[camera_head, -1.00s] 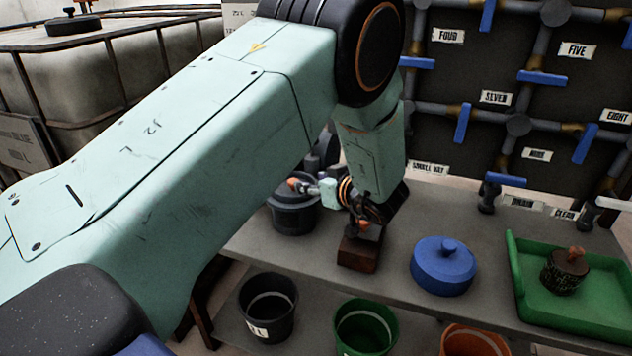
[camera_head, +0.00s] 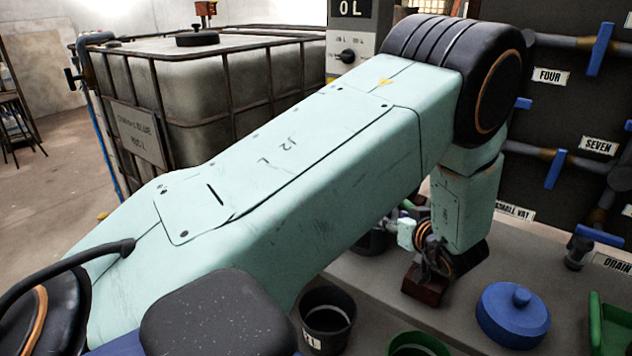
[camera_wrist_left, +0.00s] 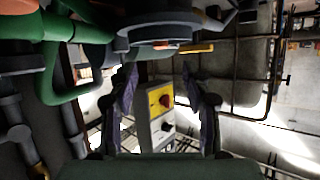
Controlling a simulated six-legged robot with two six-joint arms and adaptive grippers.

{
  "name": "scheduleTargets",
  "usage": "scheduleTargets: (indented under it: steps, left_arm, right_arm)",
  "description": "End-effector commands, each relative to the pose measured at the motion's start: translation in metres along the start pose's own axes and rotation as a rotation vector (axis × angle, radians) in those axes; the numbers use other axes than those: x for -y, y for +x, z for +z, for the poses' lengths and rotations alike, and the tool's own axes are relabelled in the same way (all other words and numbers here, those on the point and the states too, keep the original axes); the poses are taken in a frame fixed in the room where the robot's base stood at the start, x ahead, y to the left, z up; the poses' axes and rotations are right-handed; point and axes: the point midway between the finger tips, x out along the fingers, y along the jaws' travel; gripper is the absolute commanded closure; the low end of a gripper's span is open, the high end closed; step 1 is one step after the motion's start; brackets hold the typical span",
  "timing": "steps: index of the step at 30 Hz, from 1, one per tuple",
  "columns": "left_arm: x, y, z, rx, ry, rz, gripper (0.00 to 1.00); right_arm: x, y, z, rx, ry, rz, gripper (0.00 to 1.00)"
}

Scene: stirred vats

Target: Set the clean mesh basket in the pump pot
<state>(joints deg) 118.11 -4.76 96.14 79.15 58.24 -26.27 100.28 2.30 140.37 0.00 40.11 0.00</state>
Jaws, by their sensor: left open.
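A dark pot (camera_head: 372,243), which looks like the pump pot, stands on the bench mostly hidden behind my left arm. I cannot see inside it. No mesh basket can be made out now. My left gripper (camera_head: 434,262) hangs low over the bench beside the pot, above a brown block (camera_head: 424,288). In the left wrist view its two fingers stand apart with nothing between them (camera_wrist_left: 158,78). A dark round flanged part (camera_wrist_left: 150,35) shows above the fingers there; I cannot tell if it is the pot. My right gripper is out of view.
A round blue lid (camera_head: 512,314) lies on the bench. A green tray (camera_head: 598,325) is cut off at the right edge. A black bucket (camera_head: 328,315) and a green bucket (camera_head: 418,347) stand lower. Valve pipes with blue handles (camera_head: 556,170) line the wall.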

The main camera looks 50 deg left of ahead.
Motion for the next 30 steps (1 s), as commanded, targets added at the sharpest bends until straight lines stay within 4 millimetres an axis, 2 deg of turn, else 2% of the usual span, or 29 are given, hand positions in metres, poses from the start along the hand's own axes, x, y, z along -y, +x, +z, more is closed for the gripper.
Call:
scheduleTargets:
  steps: [1, 4, 8, 12, 16, 18, 22, 25, 30]
  left_arm:
    - [0.01, 0.003, 0.023, 0.025, 0.069, 0.031, 0.51]
    - [0.028, 0.002, 0.074, 0.096, 0.22, 0.13, 0.51]
    - [0.062, -0.015, 0.147, 0.239, 0.41, 0.267, 0.51]
    - [0.115, -0.054, 0.225, 0.451, 0.595, 0.405, 0.51]
    - [0.175, -0.107, 0.282, 0.68, 0.737, 0.516, 0.51]
    - [0.205, -0.136, 0.302, 0.795, 0.795, 0.564, 0.51]
    - [0.246, -0.178, 0.322, 0.952, 0.862, 0.623, 0.51]
    - [0.261, -0.195, 0.327, 1.013, 0.885, 0.646, 0.51]
    - [0.265, -0.2, 0.328, 1.031, 0.892, 0.655, 0.51]
  right_arm:
    - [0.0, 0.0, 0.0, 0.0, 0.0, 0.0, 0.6]
    - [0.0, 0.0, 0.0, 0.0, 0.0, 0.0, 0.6]
    - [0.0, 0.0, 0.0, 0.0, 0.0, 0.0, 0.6]
    - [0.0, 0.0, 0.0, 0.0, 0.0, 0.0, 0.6]
    - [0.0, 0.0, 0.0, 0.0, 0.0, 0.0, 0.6]
    - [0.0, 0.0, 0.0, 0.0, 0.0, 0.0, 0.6]
    - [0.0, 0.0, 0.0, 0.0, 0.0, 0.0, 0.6]
    - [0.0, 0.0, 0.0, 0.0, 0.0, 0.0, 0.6]
    - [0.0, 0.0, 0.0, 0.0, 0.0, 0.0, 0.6]
